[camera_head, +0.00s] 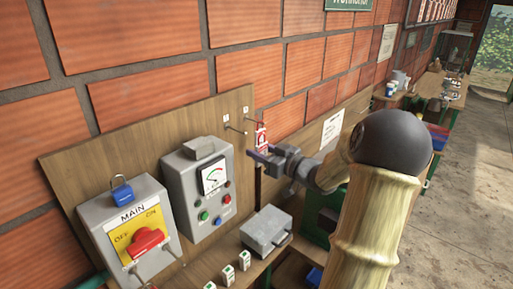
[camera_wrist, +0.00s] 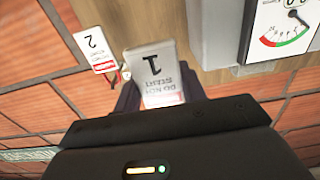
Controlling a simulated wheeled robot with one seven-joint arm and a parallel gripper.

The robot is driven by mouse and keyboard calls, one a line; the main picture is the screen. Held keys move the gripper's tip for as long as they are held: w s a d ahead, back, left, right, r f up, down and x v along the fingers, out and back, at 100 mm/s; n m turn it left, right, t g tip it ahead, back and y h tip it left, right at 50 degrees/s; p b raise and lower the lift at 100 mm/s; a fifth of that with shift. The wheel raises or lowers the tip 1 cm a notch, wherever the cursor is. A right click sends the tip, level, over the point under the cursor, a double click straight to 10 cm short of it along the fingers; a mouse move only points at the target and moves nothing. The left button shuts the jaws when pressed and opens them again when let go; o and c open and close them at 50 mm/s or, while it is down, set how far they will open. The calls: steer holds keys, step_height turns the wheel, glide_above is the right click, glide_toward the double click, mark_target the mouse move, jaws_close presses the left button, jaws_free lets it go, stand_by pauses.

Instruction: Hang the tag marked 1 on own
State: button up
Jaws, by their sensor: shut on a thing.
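My gripper (camera_head: 258,153) is shut on the tag marked 1, in front of the board's right part. In the wrist view this tag (camera_wrist: 154,72) sits between the dark fingers, with a large "1" and "DO NOT START" reading upside down. A tag marked 2 (camera_wrist: 92,45), white with a red band, shows to its left. In the head view a red and white tag (camera_head: 262,137) is just above my fingertips; I cannot tell which one it is. Two small pegs with white labels (camera_head: 226,118) (camera_head: 245,112) stick out of the board; their lettering is too small to read.
A grey meter box (camera_head: 200,185) and a MAIN switch box (camera_head: 132,235) with a blue padlock (camera_head: 122,191) are left of my gripper. A grey metal box (camera_head: 266,231) and small white blocks (camera_head: 243,260) are below. A brick wall (camera_head: 240,75) stands behind.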

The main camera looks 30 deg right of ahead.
steer(key=shift+d, duration=0.2)
steer(key=shift+s+d+r, duration=0.1)
steer(key=shift+s+d, duration=0.05)
steer(key=shift+s, duration=0.4)
steer(key=shift+w, duration=0.45)
steer(key=shift+w+a, duration=0.4)
steer(key=shift+w, duration=0.15)
steer(key=f+b+x, duration=0.2)
steer(key=x, duration=0.5)
steer(key=shift+w, duration=0.3)
stand_by(0.3)
steer(key=o, duration=1)
steer(key=shift+o, duration=0.2)
